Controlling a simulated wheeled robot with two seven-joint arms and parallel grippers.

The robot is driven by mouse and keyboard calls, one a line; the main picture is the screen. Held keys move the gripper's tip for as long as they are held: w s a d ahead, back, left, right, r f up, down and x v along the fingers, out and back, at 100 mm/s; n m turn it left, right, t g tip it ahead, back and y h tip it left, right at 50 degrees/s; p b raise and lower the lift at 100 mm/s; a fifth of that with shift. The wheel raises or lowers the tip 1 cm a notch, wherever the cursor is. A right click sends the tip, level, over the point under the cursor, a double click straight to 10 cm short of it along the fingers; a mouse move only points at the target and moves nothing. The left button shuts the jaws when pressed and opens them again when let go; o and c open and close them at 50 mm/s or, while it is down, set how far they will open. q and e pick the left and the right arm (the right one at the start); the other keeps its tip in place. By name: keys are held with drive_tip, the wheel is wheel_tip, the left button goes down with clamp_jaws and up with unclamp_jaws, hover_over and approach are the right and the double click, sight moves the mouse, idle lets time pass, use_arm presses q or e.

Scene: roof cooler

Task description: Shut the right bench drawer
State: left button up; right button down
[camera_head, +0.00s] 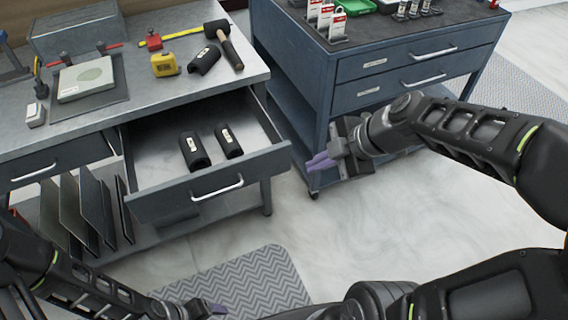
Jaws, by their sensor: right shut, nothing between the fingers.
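The right bench drawer (268,166) is pulled well out from the grey workbench (150,108). Its metal handle (217,187) is on the front panel, and two black cylindrical pieces (194,150) lie inside it. My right gripper (312,163) has purple fingertips and is shut and empty, a little right of the drawer's front right corner, in front of the blue cart. My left gripper (216,309) is at the bottom edge, below the drawer; only a purple tip shows clearly, and I cannot tell its opening.
A blue tool cart (318,95) with closed drawers stands right of the bench. A tape measure (164,64) and a mallet (229,46) lie on the bench top. Dark panels (90,205) stand on the lower shelf. A zigzag mat (250,282) lies on the otherwise clear floor.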

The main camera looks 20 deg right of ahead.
drive_tip(key=shift+f, duration=0.1)
approach(273, 169)
wheel_tip(273, 169, down, 4)
drive_tip(key=a, duration=0.2)
drive_tip(key=shift+w+d+p, duration=0.1)
drive_tip(key=shift+w+p, duration=0.35)
drive_tip(key=shift+w, duration=0.6)
drive_tip(key=shift+w+f, duration=0.1)
